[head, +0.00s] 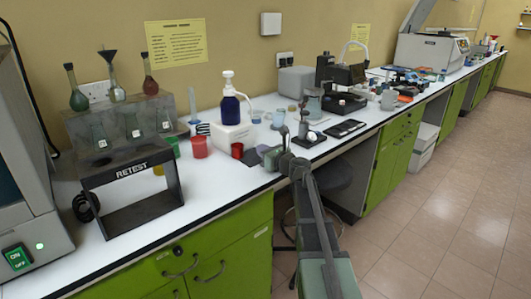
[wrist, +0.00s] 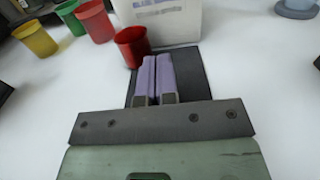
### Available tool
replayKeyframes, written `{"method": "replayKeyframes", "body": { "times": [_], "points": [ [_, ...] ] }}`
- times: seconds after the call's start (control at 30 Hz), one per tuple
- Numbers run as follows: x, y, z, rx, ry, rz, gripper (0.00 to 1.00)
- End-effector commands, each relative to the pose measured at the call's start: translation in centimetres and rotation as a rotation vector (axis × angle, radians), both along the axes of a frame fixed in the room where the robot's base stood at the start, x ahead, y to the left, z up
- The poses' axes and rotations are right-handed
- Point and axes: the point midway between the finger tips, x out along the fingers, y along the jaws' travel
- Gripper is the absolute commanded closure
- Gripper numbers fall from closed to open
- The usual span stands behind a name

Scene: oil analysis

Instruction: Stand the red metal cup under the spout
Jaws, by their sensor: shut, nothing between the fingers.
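A small dark red cup (head: 237,150) stands upright by the front left of a white block (head: 232,136). In the wrist view the dark red cup (wrist: 131,48) is just ahead and left of my fingertips, at the left edge of a dark mat (wrist: 191,75). Whether it touches the mat I cannot tell. A blue bottle (head: 230,109) with a white pump spout (head: 228,76) stands on the block. My gripper (head: 262,151) is low over the mat; its purple fingers (wrist: 155,78) are together and empty. The spout is out of the wrist view.
A larger red cup (head: 199,147), a green cup (wrist: 70,17) and a yellow cup (wrist: 36,40) stand to the left. A black RETEST stand (head: 133,195) is farther left. Black instruments (head: 345,103) are on the right.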

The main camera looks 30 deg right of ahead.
Motion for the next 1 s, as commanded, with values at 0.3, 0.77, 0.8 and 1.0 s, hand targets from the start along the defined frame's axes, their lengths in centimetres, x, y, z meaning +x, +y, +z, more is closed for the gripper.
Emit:
{"method": "replayKeyframes", "body": {
  "times": [0.3,0.77,0.8,1.0],
  "points": [
    [2.1,0.4,0.0,0.000,0.000,0.001,1.00],
    [3.3,0.9,0.0,0.000,0.000,0.000,1.00],
    [3.0,0.9,0.0,0.000,0.000,0.000,1.00],
    [-0.7,0.5,0.0,0.000,0.000,0.005,1.00]
  ]
}}
